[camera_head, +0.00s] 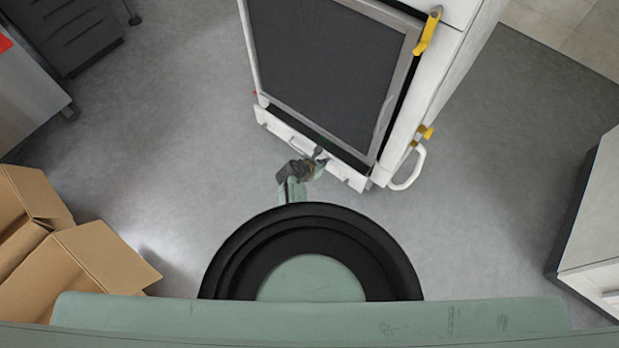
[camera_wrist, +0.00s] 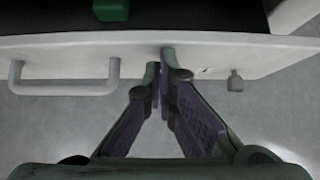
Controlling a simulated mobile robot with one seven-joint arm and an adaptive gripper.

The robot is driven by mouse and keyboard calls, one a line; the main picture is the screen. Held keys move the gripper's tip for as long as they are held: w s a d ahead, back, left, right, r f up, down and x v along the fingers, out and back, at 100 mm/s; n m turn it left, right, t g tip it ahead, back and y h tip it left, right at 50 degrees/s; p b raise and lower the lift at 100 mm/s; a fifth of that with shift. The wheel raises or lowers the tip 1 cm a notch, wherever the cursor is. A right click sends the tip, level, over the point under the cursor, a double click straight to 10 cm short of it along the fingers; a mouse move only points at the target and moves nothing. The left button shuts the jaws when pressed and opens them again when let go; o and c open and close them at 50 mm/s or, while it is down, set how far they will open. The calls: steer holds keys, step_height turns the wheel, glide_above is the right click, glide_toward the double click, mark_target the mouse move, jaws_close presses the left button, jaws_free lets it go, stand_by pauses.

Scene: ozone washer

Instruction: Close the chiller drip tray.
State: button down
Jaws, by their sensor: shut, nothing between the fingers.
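The chiller (camera_head: 330,60) is a white cabinet with a dark front panel, seen from above. Its drip tray (camera_head: 345,172) is a white strip low at its front, standing out a little from the cabinet. In the wrist view the tray's white front (camera_wrist: 220,52) crosses the picture, with a white loop handle (camera_wrist: 65,86) at left and a small grey knob (camera_wrist: 235,82) at right. My gripper (camera_wrist: 162,72) is shut and empty, its fingertips at the tray front between handle and knob. Contact cannot be told for sure. In the head view my gripper (camera_head: 318,157) is at the tray's middle.
Cardboard boxes (camera_head: 85,262) stand at lower left. A grey cabinet (camera_head: 595,220) stands at right. A dark drawer unit (camera_head: 65,32) is at upper left. A white curved handle (camera_head: 410,170) juts from the chiller's right side. The grey floor around the chiller is clear.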

steer(key=w+d, duration=0.1)
steer(key=w, duration=0.1)
steer(key=w+d+b, duration=0.1)
steer(key=w+d, duration=0.1)
steer(key=shift+w+d, duration=0.3)
steer(key=shift+w+d+r, duration=0.1)
steer(key=shift+w, duration=0.15)
steer(key=shift+w, duration=0.1)
steer(key=shift+r, duration=0.1)
